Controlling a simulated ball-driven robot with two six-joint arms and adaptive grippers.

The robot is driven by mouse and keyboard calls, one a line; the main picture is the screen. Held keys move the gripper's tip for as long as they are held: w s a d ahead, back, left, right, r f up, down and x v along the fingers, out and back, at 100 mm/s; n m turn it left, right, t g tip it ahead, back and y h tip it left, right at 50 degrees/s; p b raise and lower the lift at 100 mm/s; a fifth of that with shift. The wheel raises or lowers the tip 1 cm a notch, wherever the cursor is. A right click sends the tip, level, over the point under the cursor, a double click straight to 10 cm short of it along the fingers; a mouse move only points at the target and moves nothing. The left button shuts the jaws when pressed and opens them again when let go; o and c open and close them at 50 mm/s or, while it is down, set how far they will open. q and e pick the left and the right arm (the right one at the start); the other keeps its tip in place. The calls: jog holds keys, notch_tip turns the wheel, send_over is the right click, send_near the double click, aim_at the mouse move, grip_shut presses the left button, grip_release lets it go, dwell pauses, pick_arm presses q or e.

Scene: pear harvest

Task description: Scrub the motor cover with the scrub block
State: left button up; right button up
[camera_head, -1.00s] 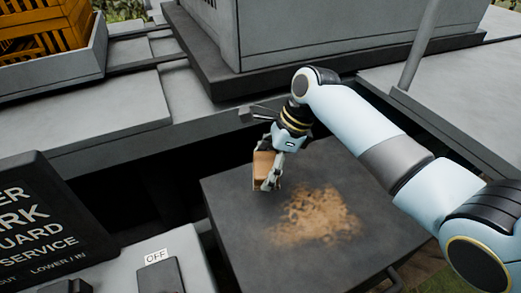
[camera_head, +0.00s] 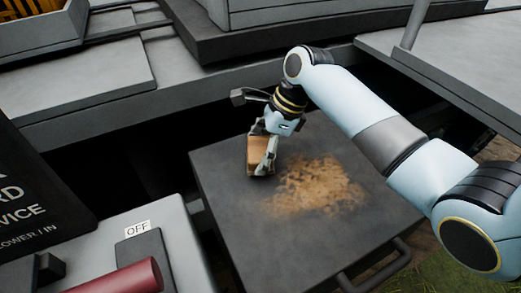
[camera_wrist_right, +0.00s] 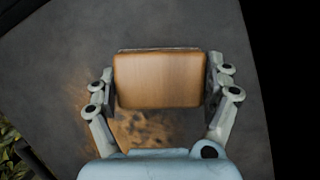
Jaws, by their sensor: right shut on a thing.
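The motor cover (camera_head: 230,225) is a dark grey flat panel with a patch of brown dirt (camera_head: 318,188) near its middle. My right gripper (camera_head: 262,157) is shut on the scrub block (camera_head: 258,150), a tan wooden block, at the cover's far left part, left of the dirt patch. In the right wrist view the scrub block (camera_wrist_right: 160,80) sits between both fingers, with the dirt (camera_wrist_right: 140,128) partly hidden behind the gripper. I cannot tell whether the block touches the cover. My left gripper is not in view.
A grey box (camera_head: 190,225) with an OFF label and a dark red cylinder (camera_head: 120,278) stand at the lower left. A dark sign panel (camera_head: 40,190) is at the left. A handle bar (camera_head: 380,268) runs along the cover's near right edge. A dark gap lies behind the cover.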

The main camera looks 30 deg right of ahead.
aim_at(269, 168)
jog(key=shift+f, duration=0.2)
dwell(0.4)
jog(key=shift+f, duration=0.75)
jog(key=s+p, duration=0.2)
jog(key=p, duration=0.1)
jog(key=shift+s+r, duration=0.25)
jog(key=shift+r, duration=0.05)
jog(key=shift+s+a+p, duration=0.1)
jog(key=shift+s+p, duration=0.4)
jog(key=shift+p, duration=0.2)
jog(key=shift+s+f, duration=0.15)
jog(key=shift+s, duration=0.15)
